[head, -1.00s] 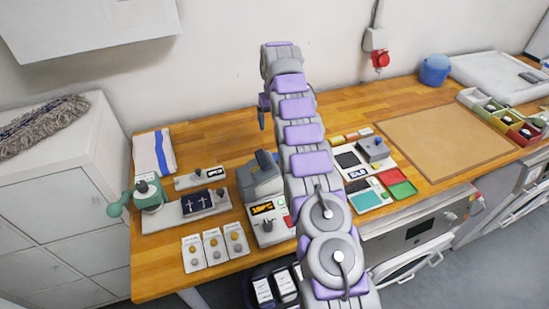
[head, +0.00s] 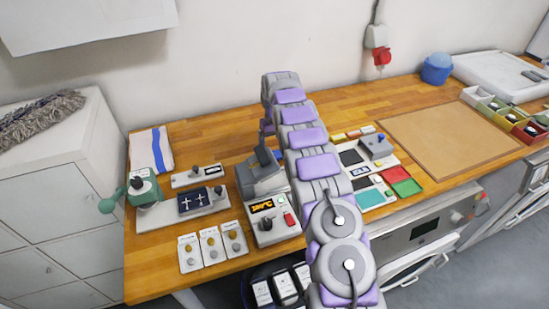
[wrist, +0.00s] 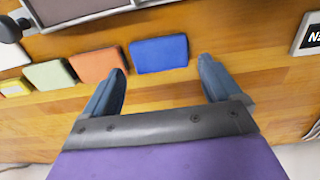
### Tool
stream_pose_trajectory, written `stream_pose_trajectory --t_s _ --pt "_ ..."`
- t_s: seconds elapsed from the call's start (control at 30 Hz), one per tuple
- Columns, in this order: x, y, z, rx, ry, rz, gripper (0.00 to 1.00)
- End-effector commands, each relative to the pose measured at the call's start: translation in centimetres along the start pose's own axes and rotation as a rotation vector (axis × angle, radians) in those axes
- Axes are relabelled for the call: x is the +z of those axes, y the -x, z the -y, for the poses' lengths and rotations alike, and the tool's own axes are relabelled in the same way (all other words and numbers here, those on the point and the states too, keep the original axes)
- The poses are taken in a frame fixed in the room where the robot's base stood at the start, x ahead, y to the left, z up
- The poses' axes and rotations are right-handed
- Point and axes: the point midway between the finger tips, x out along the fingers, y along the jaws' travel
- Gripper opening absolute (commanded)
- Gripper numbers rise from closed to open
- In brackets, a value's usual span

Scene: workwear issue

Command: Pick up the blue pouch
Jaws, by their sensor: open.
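The blue pouch (wrist: 159,54) lies flat on the wooden worktop in the wrist view, at the end of a row of coloured pouches. My gripper (wrist: 162,68) is open and empty. Its two fingertips are apart, one near each lower corner of the blue pouch, with bare wood between the fingers. I cannot tell how high above the worktop they are. In the head view my arm covers the area where the gripper is, and I cannot make out the blue pouch with certainty there.
An orange pouch (wrist: 98,63) lies close to the left of the blue one, then a green pouch (wrist: 51,74). A grey-edged device (wrist: 85,10) is just beyond the row. A display box (wrist: 308,34) stands at right.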

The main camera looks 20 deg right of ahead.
Motion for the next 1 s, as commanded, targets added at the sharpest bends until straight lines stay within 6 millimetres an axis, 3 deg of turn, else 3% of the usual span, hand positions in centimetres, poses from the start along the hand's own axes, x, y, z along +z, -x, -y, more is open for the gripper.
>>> stream_pose_trajectory --t_s 0.4,0.67,1.0 --pt "-0.4 -4.7 -0.2 0.000 -0.001 0.000 0.92" --pt "-0.4 -5.1 -0.2 0.000 -0.001 -0.002 0.92" --pt "-0.4 -5.1 -0.2 0.000 0.000 -0.001 0.61"
